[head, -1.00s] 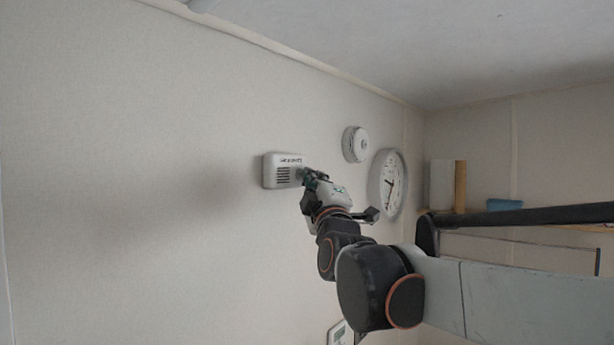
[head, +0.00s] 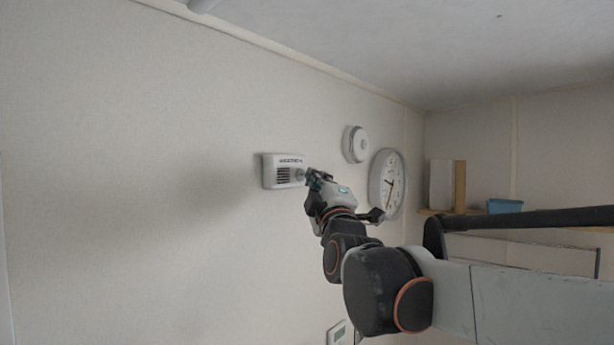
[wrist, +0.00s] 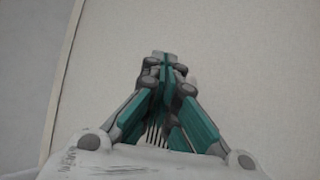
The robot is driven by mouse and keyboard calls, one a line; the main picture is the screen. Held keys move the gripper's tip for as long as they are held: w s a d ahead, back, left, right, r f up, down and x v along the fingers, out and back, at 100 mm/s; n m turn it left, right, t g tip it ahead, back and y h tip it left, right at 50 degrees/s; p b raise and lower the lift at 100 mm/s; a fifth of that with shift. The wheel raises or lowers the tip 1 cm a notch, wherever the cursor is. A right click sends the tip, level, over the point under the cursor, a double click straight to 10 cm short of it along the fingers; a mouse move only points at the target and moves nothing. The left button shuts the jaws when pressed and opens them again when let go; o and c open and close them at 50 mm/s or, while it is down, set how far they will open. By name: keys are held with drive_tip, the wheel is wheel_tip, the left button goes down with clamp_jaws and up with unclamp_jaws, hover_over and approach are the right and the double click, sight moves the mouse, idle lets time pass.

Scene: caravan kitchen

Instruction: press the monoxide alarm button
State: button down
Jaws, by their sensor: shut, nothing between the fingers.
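The monoxide alarm (head: 283,171) is a white box on the wall in the head view, with a dark slotted grille on its left part. A round grey button (head: 300,174) shows on its right part. My gripper (head: 308,174) is shut and empty, its tips at the right edge of the alarm close by the button. I cannot tell whether the tips touch it. In the wrist view my gripper (wrist: 165,60) has its teal fingers together. The alarm (wrist: 155,130) is mostly hidden behind the fingers there, with only its dark slots showing between them.
A round white detector (head: 355,144) and a white wall clock (head: 387,183) are on the wall to the right of the alarm. A shelf at the right holds a blue box (head: 504,206). The wall left of the alarm is bare.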

drive_tip(key=s+d, duration=0.3)
drive_tip(key=d, duration=0.1)
drive_tip(key=shift+s+d+p, duration=0.35)
drive_tip(key=shift+p, duration=0.05)
idle(0.9)
drive_tip(key=s+d+f+m+g+h+b, duration=0.1)
drive_tip(key=s+d+f+m+g+b, duration=0.15)
drive_tip(key=f+b, duration=0.65)
drive_tip(key=s+d+f+m+g+h+b, duration=0.1)
drive_tip(key=s+d+f+m+g+b, duration=0.15)
drive_tip(key=f, duration=1.25)
drive_tip(key=s+d+f+m+g+h+b, duration=0.1)
drive_tip(key=s+d+f+m+g+b, duration=0.25)
drive_tip(key=f, duration=0.85)
drive_tip(key=s+d+f+m+g+b, duration=0.2)
drive_tip(key=s+f+b, duration=0.4)
drive_tip(key=f, duration=0.6)
drive_tip(key=s+d+f+m+g+h+b, duration=0.1)
drive_tip(key=s+f+b, duration=0.4)
drive_tip(key=f, duration=0.8)
drive_tip(key=s+d+f+m+g+b, duration=0.2)
drive_tip(key=s+f+m+g+b, duration=0.2)
drive_tip(key=s+f, duration=0.5)
wheel_tip(320, 180, down, 4)
drive_tip(key=m+b, duration=0.1)
drive_tip(key=b, duration=0.1)
drive_tip(key=shift+s+d+f+h+b, duration=0.2)
drive_tip(key=shift+s+d+h+b, duration=0.1)
drive_tip(key=shift+d+h+b, duration=0.1)
